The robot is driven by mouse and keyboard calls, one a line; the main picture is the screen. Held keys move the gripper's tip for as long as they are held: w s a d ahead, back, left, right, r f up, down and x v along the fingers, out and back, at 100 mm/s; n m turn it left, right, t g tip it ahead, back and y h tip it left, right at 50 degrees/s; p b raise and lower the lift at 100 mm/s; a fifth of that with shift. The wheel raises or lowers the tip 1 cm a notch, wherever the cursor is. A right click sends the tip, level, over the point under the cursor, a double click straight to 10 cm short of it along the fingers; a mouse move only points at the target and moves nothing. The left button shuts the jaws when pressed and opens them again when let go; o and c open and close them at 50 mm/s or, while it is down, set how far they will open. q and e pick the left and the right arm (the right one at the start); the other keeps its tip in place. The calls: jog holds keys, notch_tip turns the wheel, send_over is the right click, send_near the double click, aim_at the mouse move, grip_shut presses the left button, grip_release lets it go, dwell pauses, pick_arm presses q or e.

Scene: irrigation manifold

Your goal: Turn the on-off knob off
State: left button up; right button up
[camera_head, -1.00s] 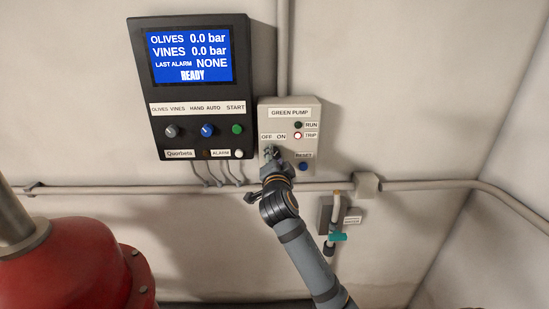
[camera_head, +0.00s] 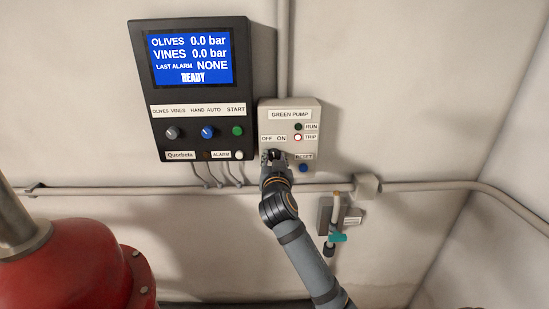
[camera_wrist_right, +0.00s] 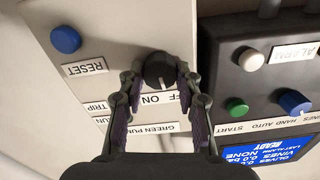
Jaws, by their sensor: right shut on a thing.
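The on-off knob (camera_wrist_right: 160,71) is black and round, on the light grey GREEN PUMP box below its OFF and ON label (camera_head: 273,139). My right gripper (camera_head: 273,156) is at the knob, its arm rising from below. In the right wrist view the two fingers of my right gripper (camera_wrist_right: 159,88) are shut on the knob, one on each side. A pale mark shows on the knob's face, but I cannot tell surely which word it points to. One finger partly covers the OFF word in that view. My left gripper is not in view.
The blue RESET button (camera_head: 303,168) is close to the right of my gripper. The dark control panel (camera_head: 190,125) with a READY screen is at the left.

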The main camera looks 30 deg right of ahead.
jog(key=n+p, duration=0.1)
jog(key=n, duration=0.4)
jog(key=shift+f+p, duration=0.1)
jog(key=shift+p, duration=0.2)
jog(key=shift+n, duration=0.3)
jog(key=o, duration=1.2)
jog(key=shift+c, duration=0.2)
jog(key=shift+s+a, duration=0.15)
jog(key=v, duration=0.7)
